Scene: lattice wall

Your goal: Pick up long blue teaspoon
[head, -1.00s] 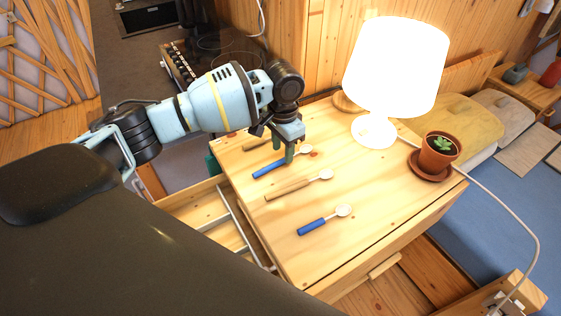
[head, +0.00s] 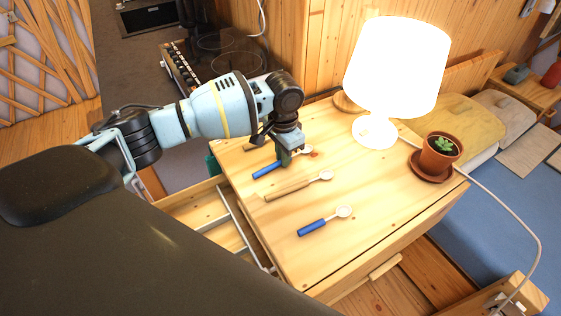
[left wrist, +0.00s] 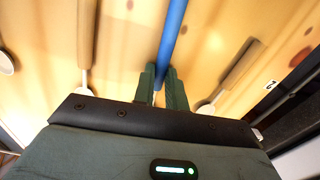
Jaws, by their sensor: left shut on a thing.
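The long blue teaspoon has a blue handle (head: 267,171) and a pale bowl, and is at the table's far left part in the head view. My left gripper (head: 286,161) is shut on it near the front end of the handle. In the left wrist view the blue handle (left wrist: 172,38) runs up from between the fingers (left wrist: 164,84). I cannot tell whether the spoon is clear of the tabletop. A shorter blue spoon (head: 314,227) lies nearer the front. My right gripper is not in view.
A wooden-handled spoon (head: 288,190) lies between the blue ones, and another brown handle (head: 256,146) lies behind the gripper. A lit lamp (head: 395,65) and a potted plant (head: 439,152) stand at the right of the wooden top (head: 370,200). A drawer (head: 205,212) is open at the left.

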